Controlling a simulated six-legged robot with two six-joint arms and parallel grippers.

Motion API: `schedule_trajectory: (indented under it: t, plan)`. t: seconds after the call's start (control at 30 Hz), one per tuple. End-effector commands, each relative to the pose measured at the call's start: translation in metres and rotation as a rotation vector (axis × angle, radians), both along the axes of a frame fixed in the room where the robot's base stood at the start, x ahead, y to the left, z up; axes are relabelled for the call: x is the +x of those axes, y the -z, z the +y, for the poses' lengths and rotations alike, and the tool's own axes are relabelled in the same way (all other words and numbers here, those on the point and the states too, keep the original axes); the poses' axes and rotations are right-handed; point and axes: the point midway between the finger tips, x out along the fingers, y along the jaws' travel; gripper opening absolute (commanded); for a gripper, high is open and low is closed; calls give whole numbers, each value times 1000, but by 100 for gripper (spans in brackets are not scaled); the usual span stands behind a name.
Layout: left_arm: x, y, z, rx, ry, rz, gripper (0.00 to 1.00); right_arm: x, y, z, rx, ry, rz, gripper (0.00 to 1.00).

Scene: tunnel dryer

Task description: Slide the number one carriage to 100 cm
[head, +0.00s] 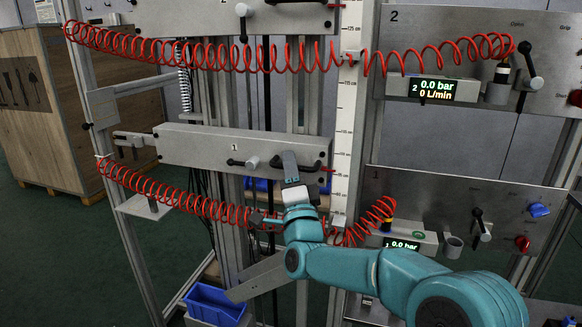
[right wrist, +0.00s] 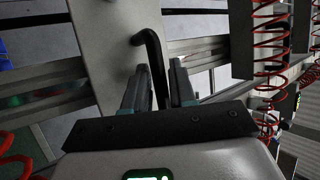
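The number one carriage (head: 200,146) is a long grey box marked "1" on the upright rails, with a knob (head: 252,162) and a black bar handle on its front. My right gripper (head: 289,165) is at the right part of this handle. In the right wrist view, the black handle (right wrist: 154,58) stands between the two fingers of my right gripper (right wrist: 160,78), with narrow gaps beside it. A white vertical scale (head: 346,100) in cm is right of the carriage. A red pointer (head: 327,169) sits at the carriage's right end; its exact reading is too small to tell. My left gripper is not in view.
Red coiled hoses (head: 170,202) hang above and below the carriage. Another carriage (head: 190,16), marked "2", is higher up. Panel 2 (head: 450,50) and panel 1 (head: 490,205) stand at right. A blue bin (head: 213,305) is low at left; a wooden crate (head: 60,105) stands behind.

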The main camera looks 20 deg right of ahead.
Motion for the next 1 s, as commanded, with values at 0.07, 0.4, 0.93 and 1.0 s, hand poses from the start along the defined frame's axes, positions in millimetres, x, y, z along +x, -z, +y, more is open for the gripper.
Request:
schedule_trajectory:
  t: [0.07,0.4,0.93,1.0]
  plan:
    - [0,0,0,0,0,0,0,0,0,0,0,0,0,25]
    - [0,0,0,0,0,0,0,0,-3,0,0,1,-1,0]
    - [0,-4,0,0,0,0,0,-1,-43,0,0,1,-6,0]
    - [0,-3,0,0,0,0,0,-1,-42,0,1,2,-5,25]
